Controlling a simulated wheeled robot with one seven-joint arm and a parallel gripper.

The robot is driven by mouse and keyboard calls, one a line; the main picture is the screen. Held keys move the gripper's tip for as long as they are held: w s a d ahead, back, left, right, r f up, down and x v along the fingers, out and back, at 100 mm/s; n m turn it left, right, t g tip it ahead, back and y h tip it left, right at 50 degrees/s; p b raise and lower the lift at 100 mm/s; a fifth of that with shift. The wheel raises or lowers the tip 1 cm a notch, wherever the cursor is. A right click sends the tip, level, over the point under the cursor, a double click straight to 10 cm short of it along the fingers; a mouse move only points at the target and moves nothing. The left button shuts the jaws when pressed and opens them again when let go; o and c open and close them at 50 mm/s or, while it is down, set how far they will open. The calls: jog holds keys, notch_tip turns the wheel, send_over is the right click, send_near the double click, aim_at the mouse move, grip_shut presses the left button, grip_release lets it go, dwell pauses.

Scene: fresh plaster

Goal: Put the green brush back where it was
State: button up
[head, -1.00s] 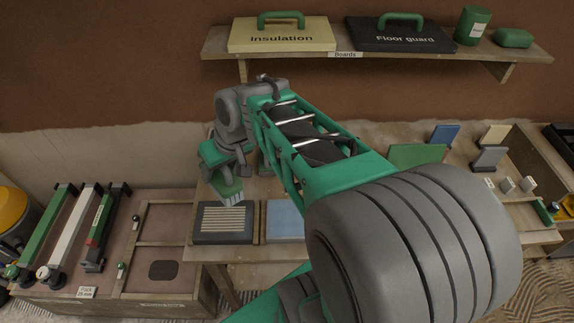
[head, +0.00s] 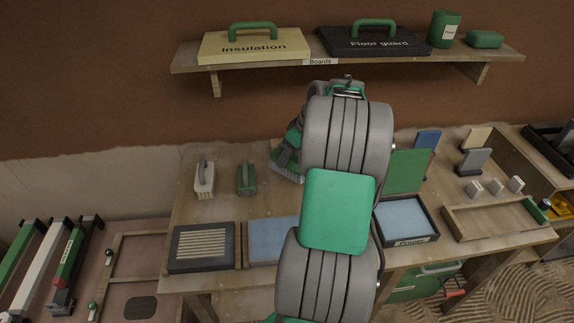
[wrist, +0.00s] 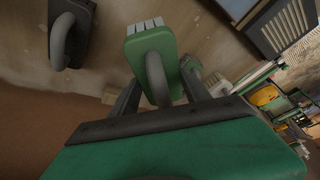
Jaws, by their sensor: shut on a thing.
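The green brush (head: 287,163), with pale bristles, is in the head view over the back middle of the workbench, partly behind my arm. In the wrist view it shows as a green block (wrist: 140,48) with a grey loop handle and white bristles. My gripper (wrist: 158,88) is shut on its handle. The fingers are mostly hidden behind my arm in the head view. I cannot tell whether the bristles touch the bench.
A dark ribbed tray (head: 201,248), a blue pad (head: 273,240) and an open box with a green lid (head: 407,171) line the bench. A shelf (head: 345,58) hangs above.

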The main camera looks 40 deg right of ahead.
jog(key=w+d+f, duration=0.1)
jog(key=f, duration=0.2)
jog(key=w+d+f+p, duration=0.1)
jog(key=w+f, duration=0.1)
jog(key=f, duration=0.1)
jog(key=w+d+f+p, duration=0.1)
jog(key=w+f, duration=0.1)
jog(key=f, duration=0.1)
jog(key=shift+f, duration=0.4)
jog(key=o, duration=1.3)
jog(key=shift+r, duration=0.1)
